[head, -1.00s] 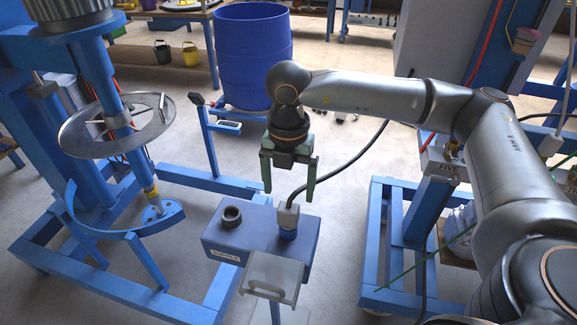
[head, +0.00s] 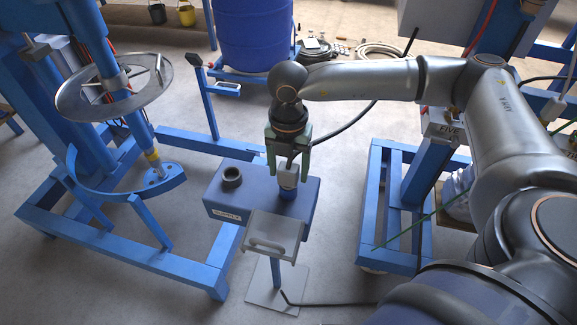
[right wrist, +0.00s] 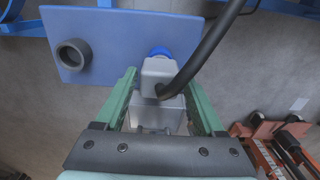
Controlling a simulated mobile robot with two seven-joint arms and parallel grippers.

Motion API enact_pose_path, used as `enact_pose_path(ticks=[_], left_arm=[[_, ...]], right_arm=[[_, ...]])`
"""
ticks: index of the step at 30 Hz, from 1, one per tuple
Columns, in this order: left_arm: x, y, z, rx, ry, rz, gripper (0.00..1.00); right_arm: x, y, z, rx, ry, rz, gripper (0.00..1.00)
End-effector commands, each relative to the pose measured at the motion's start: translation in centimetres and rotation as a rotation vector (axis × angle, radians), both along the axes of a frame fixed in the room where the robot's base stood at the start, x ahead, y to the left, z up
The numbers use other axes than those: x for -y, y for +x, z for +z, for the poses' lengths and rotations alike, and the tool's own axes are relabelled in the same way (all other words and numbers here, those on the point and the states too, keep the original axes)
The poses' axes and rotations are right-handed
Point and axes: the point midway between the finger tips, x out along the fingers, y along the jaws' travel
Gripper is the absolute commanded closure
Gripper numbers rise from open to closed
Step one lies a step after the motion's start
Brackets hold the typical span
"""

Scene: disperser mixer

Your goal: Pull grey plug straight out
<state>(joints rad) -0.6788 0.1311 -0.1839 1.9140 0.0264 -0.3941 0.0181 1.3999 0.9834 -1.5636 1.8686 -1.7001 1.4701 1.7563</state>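The grey plug (head: 288,175) stands upright in a blue round socket (head: 287,193) on top of a blue box (head: 254,211). A black cable (head: 345,127) runs from the plug. My right gripper (head: 288,179) points down over it, one green finger on each side. In the right wrist view the plug (right wrist: 158,72) sits between the fingers of the right gripper (right wrist: 160,80), with gaps visible beside it. The gripper is open. My left gripper is not in view.
An open dark round socket (head: 231,177) is beside the plug on the box. A grey hinged-looking cover (head: 272,236) is at the box's front. A blue frame with a metal disc (head: 115,88) stands left, a blue drum (head: 253,38) behind, and a blue cart (head: 372,205) right.

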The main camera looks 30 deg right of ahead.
Motion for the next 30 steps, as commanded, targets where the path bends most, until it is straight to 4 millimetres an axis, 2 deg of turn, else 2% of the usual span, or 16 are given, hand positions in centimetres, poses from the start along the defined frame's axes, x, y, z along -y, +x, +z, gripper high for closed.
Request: enact_pose_path(ticks=[2,18,20,21,30], left_arm=[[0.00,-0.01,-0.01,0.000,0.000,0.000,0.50],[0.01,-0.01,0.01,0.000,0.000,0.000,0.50],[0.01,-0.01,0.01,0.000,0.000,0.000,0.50],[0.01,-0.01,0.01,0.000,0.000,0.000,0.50],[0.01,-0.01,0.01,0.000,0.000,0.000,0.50]], right_arm=[[-0.01,0.02,0.02,0.000,0.000,0.000,0.39],[0.01,0.00,0.05,0.000,0.000,0.000,1.00],[0.01,0.00,0.05,0.000,0.000,0.000,1.00],[0.01,0.00,0.05,0.000,0.000,0.000,0.46],[0.02,-0.01,0.05,-0.001,-0.001,0.000,0.80]])
